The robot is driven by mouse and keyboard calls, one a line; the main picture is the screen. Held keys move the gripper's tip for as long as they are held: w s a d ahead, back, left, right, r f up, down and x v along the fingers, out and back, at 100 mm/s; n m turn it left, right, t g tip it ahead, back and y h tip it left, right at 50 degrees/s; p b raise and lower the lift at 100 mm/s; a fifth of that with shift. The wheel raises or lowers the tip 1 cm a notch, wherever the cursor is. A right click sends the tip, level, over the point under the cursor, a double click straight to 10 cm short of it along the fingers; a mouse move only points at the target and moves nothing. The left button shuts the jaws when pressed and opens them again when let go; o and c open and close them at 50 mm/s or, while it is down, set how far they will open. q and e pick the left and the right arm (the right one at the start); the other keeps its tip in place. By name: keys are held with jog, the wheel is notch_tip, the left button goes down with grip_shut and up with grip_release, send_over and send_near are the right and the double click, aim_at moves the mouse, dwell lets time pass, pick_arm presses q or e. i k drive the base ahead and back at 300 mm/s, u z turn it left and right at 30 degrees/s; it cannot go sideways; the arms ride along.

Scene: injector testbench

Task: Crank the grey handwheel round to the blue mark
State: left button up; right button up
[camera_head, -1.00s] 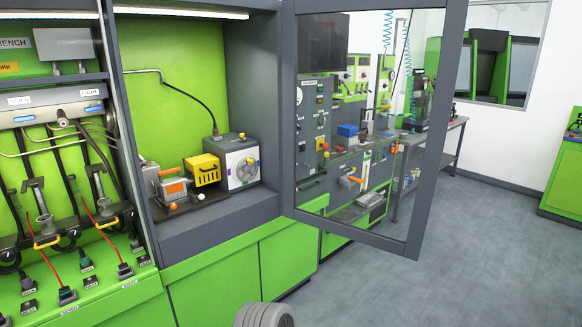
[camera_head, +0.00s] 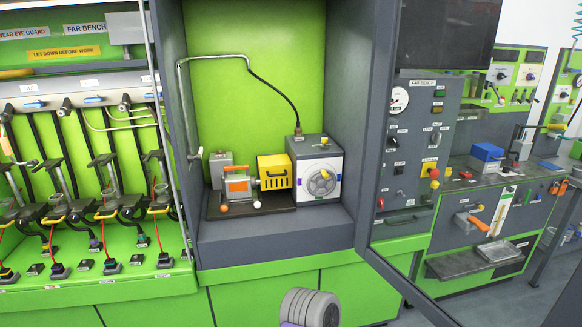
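The grey handwheel (camera_head: 319,184) sits on the white front plate of a grey box-shaped unit (camera_head: 324,147) inside the open cabinet bay. A small yellow spot shows near the wheel's upper right. Neither of my grippers is in view. A grey rounded part, likely of my own arm, shows at the bottom edge, well below the wheel and apart from it.
Left of the wheel are a yellow slotted guard (camera_head: 274,172) and an orange-framed device (camera_head: 238,185) on a dark tray (camera_head: 222,212). A black hose (camera_head: 272,89) runs down to the unit. The open glazed door (camera_head: 377,120) stands at the right. The ledge in front is clear.

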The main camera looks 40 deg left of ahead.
aim_at(321, 182)
jog(key=u, duration=0.95)
jog(key=i, duration=0.85)
jog(key=u, duration=0.85)
